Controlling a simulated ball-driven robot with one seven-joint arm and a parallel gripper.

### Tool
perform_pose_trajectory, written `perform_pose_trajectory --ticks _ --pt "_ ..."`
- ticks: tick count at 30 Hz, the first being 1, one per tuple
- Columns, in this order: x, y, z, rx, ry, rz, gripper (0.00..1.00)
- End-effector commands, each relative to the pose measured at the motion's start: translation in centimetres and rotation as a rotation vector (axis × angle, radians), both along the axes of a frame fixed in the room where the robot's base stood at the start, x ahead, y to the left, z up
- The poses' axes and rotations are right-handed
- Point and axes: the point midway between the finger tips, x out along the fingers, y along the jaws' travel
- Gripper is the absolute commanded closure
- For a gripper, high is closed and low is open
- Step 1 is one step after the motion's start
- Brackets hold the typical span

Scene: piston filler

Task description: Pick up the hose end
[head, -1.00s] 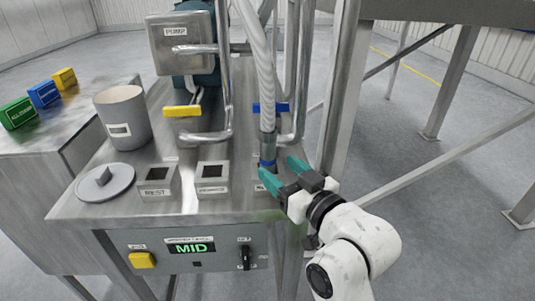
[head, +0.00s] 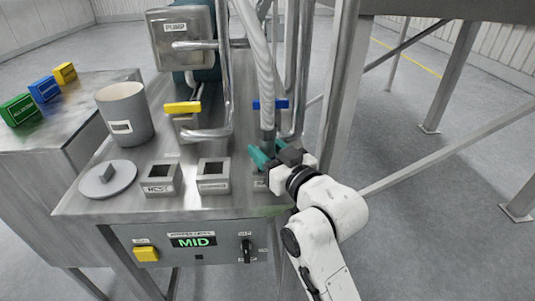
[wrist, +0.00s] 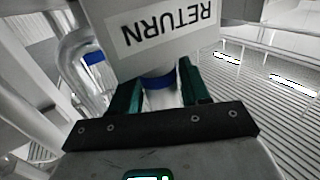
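The hose end is the lower tip of a pale ribbed hose (head: 262,75), standing upright at the right side of the steel bench. Its blue band (wrist: 158,82) shows between my fingers in the wrist view. My gripper (head: 264,156) has teal fingers and reaches in from the right, low at the hose end. The fingers are open, one on each side of it. I cannot tell whether they touch it. A block labelled RETURN (wrist: 160,30) shows upside down at the top of the wrist view, beside the hose end.
Empty square sockets, REST (head: 160,180) and another (head: 213,177), stand left of my gripper. A blue valve handle (head: 270,104) and steel pipes (head: 302,70) are close behind it. A yellow handle (head: 182,107), a pot (head: 125,113) and a lid (head: 107,179) are further left.

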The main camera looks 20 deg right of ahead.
Motion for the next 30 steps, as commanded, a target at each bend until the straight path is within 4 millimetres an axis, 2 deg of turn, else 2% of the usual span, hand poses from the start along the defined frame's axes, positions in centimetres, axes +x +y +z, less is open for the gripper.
perform_pose_trajectory --ticks 2,14,23,26,30 --pt "0.0 0.0 0.0 0.0 0.0 0.0 0.62" --pt "0.0 0.0 0.0 0.0 0.0 0.0 1.0" --pt "0.0 0.0 0.4 0.0 -0.004 0.0 1.0" --pt "0.0 0.0 1.5 0.0 -0.005 0.001 1.0" --pt "0.0 0.1 4.2 0.0 -0.009 0.002 1.0"
